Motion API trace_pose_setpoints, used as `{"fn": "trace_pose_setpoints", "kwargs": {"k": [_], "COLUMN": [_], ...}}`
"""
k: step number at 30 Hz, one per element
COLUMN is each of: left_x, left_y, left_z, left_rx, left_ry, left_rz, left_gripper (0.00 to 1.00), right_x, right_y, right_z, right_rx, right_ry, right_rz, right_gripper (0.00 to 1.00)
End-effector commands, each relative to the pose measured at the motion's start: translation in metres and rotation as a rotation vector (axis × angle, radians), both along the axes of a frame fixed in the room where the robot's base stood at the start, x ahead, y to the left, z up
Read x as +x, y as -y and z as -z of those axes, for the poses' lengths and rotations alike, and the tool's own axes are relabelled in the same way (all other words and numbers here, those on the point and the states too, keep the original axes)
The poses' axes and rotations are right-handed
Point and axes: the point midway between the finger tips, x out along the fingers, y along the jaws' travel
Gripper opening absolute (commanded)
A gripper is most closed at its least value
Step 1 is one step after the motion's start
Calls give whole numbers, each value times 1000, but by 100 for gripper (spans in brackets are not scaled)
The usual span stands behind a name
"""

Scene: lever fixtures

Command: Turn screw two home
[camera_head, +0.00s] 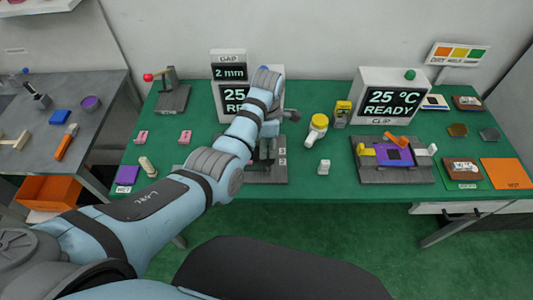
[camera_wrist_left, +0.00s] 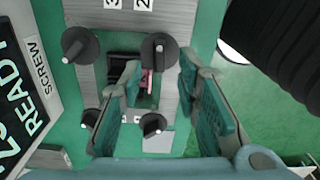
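The screw fixture (camera_head: 262,179) is a grey plate on the green table, mostly hidden behind my left arm in the head view. In the left wrist view the plate (camera_wrist_left: 190,20) carries several dark knobs with pale tips and labels 3 (camera_wrist_left: 112,3) and 2 (camera_wrist_left: 142,3). One knob (camera_wrist_left: 158,50) stands at the fingertips of my left gripper (camera_wrist_left: 158,68). Another knob (camera_wrist_left: 152,124) shows lower, between the fingers. The teal fingers are apart, with no grip visible. I cannot tell whether they touch a knob. My right gripper is not in view.
A READY display (camera_wrist_left: 12,95) with a SCREW sign (camera_wrist_left: 35,62) stands beside the fixture. The clip station (camera_head: 420,173) with its 25 °C display (camera_head: 393,100) is to the right.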

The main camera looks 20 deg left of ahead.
Motion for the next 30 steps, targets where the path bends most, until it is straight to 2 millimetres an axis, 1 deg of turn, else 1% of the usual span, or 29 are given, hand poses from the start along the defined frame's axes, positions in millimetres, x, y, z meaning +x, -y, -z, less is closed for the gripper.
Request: {"fn": "trace_pose_setpoints", "kwargs": {"k": [1, 3, 7, 14, 20, 23, 24, 30], "left_x": [-1, 0, 0, 0, 0, 0, 0, 0], "left_y": [0, 0, 0, 0, 0, 0, -3, 0], "left_z": [15, 28, 39, 39, 38, 38, 38, 38], "left_rx": [0, 0, -1, -1, -1, -1, -1, 0], "left_ry": [-3, -1, 0, 1, 1, 1, 1, 1], "left_rz": [0, 0, 0, 0, 1, 1, 0, 14], "left_gripper": [30, 30, 30, 30, 0, 0, 0, 0], "right_x": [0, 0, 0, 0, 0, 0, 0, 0], "right_y": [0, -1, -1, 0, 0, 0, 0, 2], "right_z": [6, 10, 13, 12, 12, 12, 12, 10], "right_rx": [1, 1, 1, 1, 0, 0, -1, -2], "right_ry": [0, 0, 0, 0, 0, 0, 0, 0], "right_rz": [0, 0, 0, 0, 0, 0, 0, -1], "right_gripper": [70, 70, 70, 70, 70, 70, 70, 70]}}
